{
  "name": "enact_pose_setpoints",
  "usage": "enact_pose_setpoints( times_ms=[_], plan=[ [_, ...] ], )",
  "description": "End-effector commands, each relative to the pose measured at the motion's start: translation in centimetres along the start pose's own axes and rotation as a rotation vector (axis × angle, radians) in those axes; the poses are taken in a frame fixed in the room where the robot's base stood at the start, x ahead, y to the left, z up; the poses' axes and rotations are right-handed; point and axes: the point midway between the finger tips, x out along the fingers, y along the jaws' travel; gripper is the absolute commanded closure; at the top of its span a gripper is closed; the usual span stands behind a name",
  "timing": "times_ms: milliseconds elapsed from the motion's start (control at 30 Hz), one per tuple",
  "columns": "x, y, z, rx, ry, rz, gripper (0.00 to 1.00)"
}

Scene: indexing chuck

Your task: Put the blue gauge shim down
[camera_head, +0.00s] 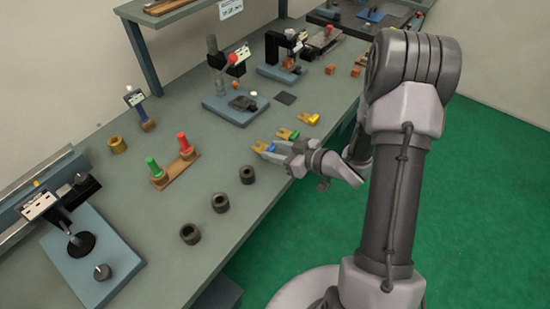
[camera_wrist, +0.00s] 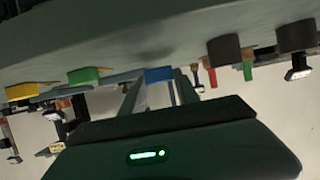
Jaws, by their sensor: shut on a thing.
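The blue gauge shim (camera_head: 270,148) is at the tip of my gripper (camera_head: 271,153), near the table's right edge in the head view. My gripper is shut on it. In the wrist view, which appears upside down, the blue shim (camera_wrist: 158,75) sits between the finger ends. It is close to the tabletop (camera_wrist: 120,35), but I cannot tell whether it touches. A green shim (camera_head: 288,134) and a yellow shim (camera_head: 308,118) lie on the table just beyond it, in a row. They also show in the wrist view, green (camera_wrist: 84,76) and yellow (camera_wrist: 22,91).
Several dark rings (camera_head: 220,202) stand on the table, nearer the camera. A wooden holder (camera_head: 176,168) with green and red plugs stands to the left.

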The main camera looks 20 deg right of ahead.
Motion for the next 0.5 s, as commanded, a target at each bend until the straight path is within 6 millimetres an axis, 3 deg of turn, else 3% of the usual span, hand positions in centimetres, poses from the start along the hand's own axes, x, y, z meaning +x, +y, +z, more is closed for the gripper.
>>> enact_pose_setpoints(
  times_ms=[33,100,400,433,500],
  plan=[
    [0.59,-0.03,1.53,0.002,-0.001,0.000,1.00],
    [0.85,-0.04,2.19,0.002,-0.001,0.000,1.00],
    [0.84,-0.04,2.21,0.000,0.000,0.000,1.00],
    [0.80,-0.04,2.12,0.000,0.000,0.000,0.57],
    [0.78,-0.04,2.08,0.000,0.000,0.000,0.43]
  ],
)
